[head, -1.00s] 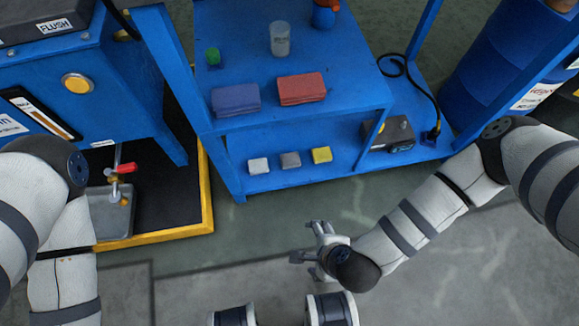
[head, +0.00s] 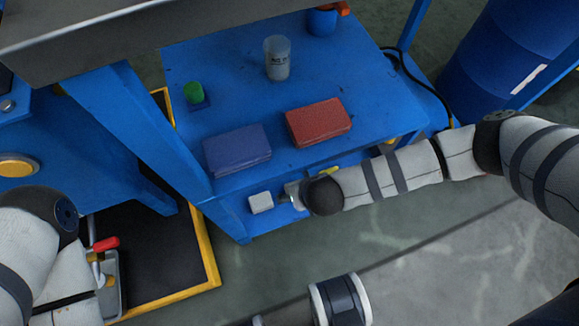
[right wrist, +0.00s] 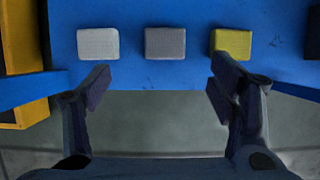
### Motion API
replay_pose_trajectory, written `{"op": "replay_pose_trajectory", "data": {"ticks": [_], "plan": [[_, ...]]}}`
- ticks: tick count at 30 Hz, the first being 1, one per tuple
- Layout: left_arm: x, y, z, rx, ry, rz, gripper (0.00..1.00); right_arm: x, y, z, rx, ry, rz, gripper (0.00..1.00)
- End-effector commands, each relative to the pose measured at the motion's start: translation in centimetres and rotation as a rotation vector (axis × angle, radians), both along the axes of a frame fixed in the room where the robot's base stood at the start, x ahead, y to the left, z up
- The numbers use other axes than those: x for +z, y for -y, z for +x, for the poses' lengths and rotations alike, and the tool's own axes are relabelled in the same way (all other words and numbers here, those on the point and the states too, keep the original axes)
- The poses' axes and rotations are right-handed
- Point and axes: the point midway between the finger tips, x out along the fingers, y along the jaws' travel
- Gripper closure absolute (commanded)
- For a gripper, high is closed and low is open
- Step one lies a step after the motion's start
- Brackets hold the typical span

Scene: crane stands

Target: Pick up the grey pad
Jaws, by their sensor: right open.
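The grey pad (right wrist: 165,43) lies on the blue lower shelf in the right wrist view, between a white pad (right wrist: 98,43) and a yellow pad (right wrist: 231,42). My right gripper (right wrist: 155,85) is open and empty, its fingers spread on either side of the grey pad's line and just short of the shelf edge. In the head view my right gripper (head: 292,194) is at the lower shelf, and it and the wrist hide the grey pad. The white pad (head: 261,202) shows to its left, with a bit of the yellow pad (head: 330,171) behind the wrist. My left gripper is out of view.
A blue post (head: 150,120) stands left.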

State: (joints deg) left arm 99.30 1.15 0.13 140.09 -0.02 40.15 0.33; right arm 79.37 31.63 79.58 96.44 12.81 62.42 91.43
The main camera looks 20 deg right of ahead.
Motion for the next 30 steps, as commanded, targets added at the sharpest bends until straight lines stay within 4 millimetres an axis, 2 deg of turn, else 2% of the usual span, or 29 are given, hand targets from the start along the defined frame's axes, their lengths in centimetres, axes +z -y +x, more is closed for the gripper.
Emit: {"op": "replay_pose_trajectory", "data": {"ticks": [3,6,14,19,21,26,27,30], "plan": [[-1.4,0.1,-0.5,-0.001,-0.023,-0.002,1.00,-3.0,0.0,0.6,-0.003,-0.008,-0.001,0.22],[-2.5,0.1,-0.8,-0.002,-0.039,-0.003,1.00,-5.1,0.0,1.4,0.000,-0.008,-0.001,0.22],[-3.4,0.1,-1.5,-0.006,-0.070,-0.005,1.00,-7.5,0.2,2.7,0.001,-0.004,-0.001,0.22],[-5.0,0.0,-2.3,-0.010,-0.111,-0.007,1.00,-10.7,0.7,3.9,0.000,-0.007,-0.001,0.22],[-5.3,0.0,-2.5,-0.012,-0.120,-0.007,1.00,-11.4,0.7,4.3,0.000,-0.006,-0.001,0.22],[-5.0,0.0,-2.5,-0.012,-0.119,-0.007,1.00,-11.0,0.7,4.5,0.001,0.000,0.000,0.22],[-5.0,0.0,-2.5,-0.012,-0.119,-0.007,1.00,-11.0,0.7,4.5,0.001,0.000,0.000,0.25],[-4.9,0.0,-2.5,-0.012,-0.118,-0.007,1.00,-10.9,0.7,4.5,0.001,0.000,0.000,0.47]]}}
